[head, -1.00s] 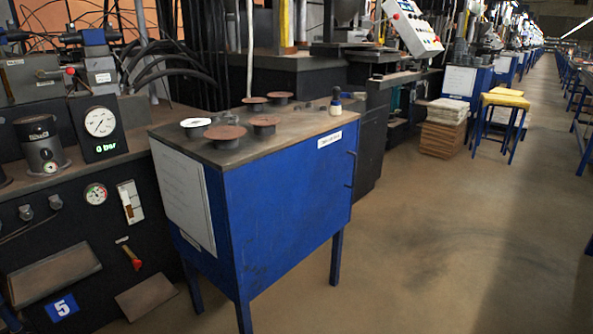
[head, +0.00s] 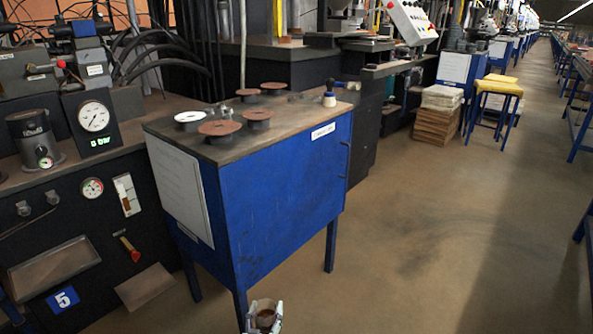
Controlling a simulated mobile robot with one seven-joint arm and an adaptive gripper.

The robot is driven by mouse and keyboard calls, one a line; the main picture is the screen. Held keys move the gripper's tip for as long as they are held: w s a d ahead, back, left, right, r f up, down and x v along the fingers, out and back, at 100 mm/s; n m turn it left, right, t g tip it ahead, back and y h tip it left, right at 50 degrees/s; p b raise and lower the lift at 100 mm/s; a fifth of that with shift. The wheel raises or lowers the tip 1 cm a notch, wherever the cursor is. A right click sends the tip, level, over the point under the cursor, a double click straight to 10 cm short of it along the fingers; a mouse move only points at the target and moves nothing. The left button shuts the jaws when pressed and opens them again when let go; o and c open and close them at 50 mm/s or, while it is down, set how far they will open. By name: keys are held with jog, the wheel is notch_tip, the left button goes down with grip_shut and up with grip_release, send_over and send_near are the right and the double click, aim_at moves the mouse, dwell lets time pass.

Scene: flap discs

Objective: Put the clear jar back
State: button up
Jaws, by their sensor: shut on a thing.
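My gripper (head: 264,326) shows at the bottom edge of the head view, its fingers on both sides of a clear jar (head: 265,308). It is shut on the jar, which looks upright and has something dark brown in its lower part. The jar appears in front of the blue cabinet's near leg, lower in the picture than the cabinet top (head: 290,118). The lower part of the gripper is cut off by the frame.
The cabinet top carries several brown discs (head: 257,116), a white-rimmed disc (head: 190,117), a small greyish item (head: 222,110) too small to identify, and a white bottle with a dark cap (head: 330,97). Its front right part is bare. Open floor (head: 430,250) lies right.

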jog(key=s+d+r+m+h, duration=0.1)
jog(key=s+d+m+h, duration=0.1)
jog(key=d, duration=0.6)
jog(key=shift+s+d+g+h, duration=0.25)
jog(key=shift+s+g+h, duration=0.05)
jog(key=shift+s+h, duration=0.25)
jog(key=shift+r, duration=0.1)
